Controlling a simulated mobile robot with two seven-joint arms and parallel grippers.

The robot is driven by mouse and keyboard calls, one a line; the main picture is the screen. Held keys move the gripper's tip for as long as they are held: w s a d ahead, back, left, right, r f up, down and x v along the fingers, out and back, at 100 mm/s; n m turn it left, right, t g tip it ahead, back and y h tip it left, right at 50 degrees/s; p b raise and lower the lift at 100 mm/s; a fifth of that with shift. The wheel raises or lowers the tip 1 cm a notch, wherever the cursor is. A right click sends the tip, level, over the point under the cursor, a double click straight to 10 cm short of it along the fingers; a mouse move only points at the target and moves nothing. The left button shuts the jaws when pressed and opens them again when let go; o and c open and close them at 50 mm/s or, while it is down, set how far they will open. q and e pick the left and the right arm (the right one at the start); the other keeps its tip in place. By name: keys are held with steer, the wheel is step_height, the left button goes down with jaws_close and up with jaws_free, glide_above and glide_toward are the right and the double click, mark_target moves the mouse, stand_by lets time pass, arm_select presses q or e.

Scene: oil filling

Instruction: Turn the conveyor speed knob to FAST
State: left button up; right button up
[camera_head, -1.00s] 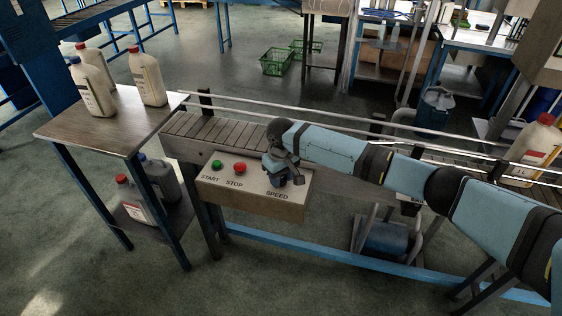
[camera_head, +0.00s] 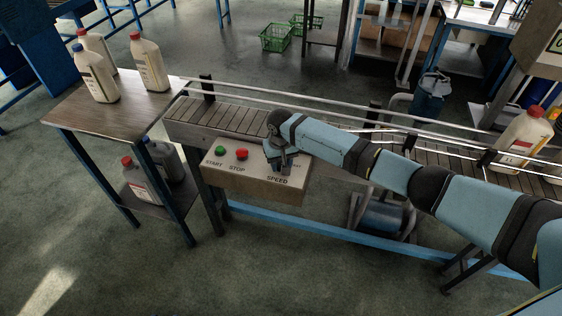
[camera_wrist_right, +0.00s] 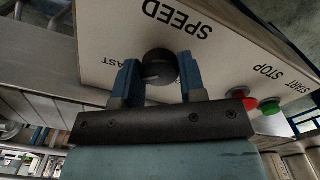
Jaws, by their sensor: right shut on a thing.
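The black speed knob (camera_wrist_right: 159,68) sits on the pale control panel (camera_wrist_right: 108,20) above the word SPEED, seen upside down in the right wrist view. My right gripper (camera_wrist_right: 158,80) has one blue finger on each side of the knob and is shut on it. The letters "AST" of a label show beside the left finger there; the rest is hidden. In the head view my right gripper (camera_head: 279,163) covers the knob at the panel's right part. My left gripper is not in view.
A green START button (camera_head: 220,150) and a red STOP button (camera_head: 242,154) sit left of my gripper. The slatted conveyor (camera_head: 225,118) with metal rails runs behind the panel. A side table (camera_head: 125,108) with oil bottles stands at left.

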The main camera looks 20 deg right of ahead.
mark_target(281, 164)
steer(key=o, duration=0.9)
step_height(281, 164, up, 14)
steer(key=shift+f+b, duration=0.1)
steer(key=shift+b, duration=0.45)
